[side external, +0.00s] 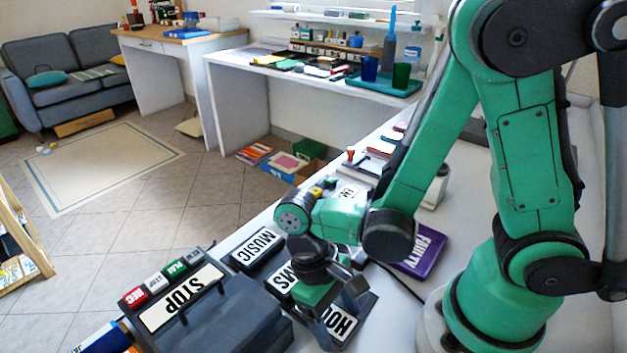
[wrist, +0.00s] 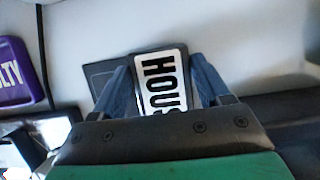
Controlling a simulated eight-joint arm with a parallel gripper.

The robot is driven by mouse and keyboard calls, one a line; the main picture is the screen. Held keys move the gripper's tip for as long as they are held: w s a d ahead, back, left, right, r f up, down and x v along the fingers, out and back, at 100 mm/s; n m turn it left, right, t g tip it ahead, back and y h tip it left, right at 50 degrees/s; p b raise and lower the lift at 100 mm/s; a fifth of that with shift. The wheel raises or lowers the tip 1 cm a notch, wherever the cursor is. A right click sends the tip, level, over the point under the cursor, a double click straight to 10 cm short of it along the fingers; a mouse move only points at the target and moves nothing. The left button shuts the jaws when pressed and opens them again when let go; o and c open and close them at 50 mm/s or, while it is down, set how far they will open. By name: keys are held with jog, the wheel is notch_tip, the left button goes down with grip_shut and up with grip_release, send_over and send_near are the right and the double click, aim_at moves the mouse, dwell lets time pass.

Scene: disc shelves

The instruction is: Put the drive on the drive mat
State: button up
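A black block with a white label reading "HOUS" (wrist: 162,80), seemingly the drive, lies at the front of the white bench. It also shows in the side view (side external: 341,322), partly hidden by my gripper. A flat dark grey panel (wrist: 103,76), which may be the drive mat, lies beside the block and seems to extend under it. My gripper (side external: 328,306) points down over the block. In the wrist view its blue fingers (wrist: 160,75) stand on either side of the block, very close to its edges. I cannot tell whether they press on it.
A dark recorder marked "STOP" (side external: 225,325) is at front left. A purple "FAULTY" item (side external: 428,249) lies to the right, with a dark cable near it.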

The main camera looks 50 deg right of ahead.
jog(key=o, duration=0.3)
jog(key=shift+o, duration=0.2)
jog(key=v, duration=1.2)
jog(key=w+d+r+t, duration=0.2)
jog(key=w+d+t, duration=0.3)
jog(key=d+t, duration=0.4)
jog(key=t, duration=0.2)
jog(key=shift+w+t, duration=0.2)
jog(key=shift+t, duration=0.1)
jog(key=shift+a, duration=0.1)
